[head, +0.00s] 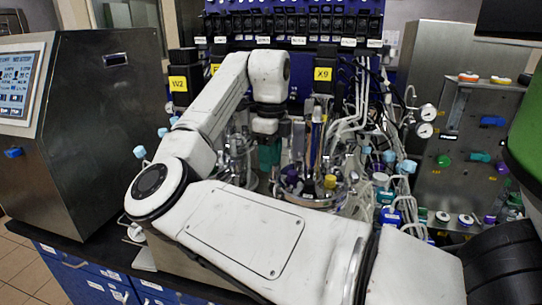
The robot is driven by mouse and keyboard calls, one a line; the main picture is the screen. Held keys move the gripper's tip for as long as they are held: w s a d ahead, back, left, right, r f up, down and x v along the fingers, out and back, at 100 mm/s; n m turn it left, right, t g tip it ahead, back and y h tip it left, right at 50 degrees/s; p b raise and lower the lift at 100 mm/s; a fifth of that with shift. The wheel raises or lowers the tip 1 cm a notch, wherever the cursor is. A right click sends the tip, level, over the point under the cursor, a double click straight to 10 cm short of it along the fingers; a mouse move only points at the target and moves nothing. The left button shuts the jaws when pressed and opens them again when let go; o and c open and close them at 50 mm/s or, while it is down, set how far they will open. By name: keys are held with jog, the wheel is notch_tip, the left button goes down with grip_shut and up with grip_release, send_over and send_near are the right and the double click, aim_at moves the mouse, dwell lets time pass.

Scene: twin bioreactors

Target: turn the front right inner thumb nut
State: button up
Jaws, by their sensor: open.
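Two glass bioreactor vessels with metal head plates stand behind my arm: the left vessel (237,158) and the right vessel (312,197). The right one's head plate carries tubes, a purple cap and a yellow cap (330,181). The thumb nuts are too small to make out, and the front right inner one cannot be told apart. My gripper (269,157) points down between the two vessels, above or beside the right one's left edge. Its teal fingers are open and I see nothing held. My forearm hides the lower vessels and the bench in front.
A steel control cabinet with a screen (92,120) stands at the left. A steel panel with gauges (455,145) stands at the right. Loose tubing (362,110) and several capped bottles crowd the right vessel. Yellow-labelled dark boxes W2 (179,84) and X9 (323,74) stand behind.

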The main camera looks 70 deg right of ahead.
jog(key=shift+f, duration=0.2)
grip_shut()
dwell(0.4)
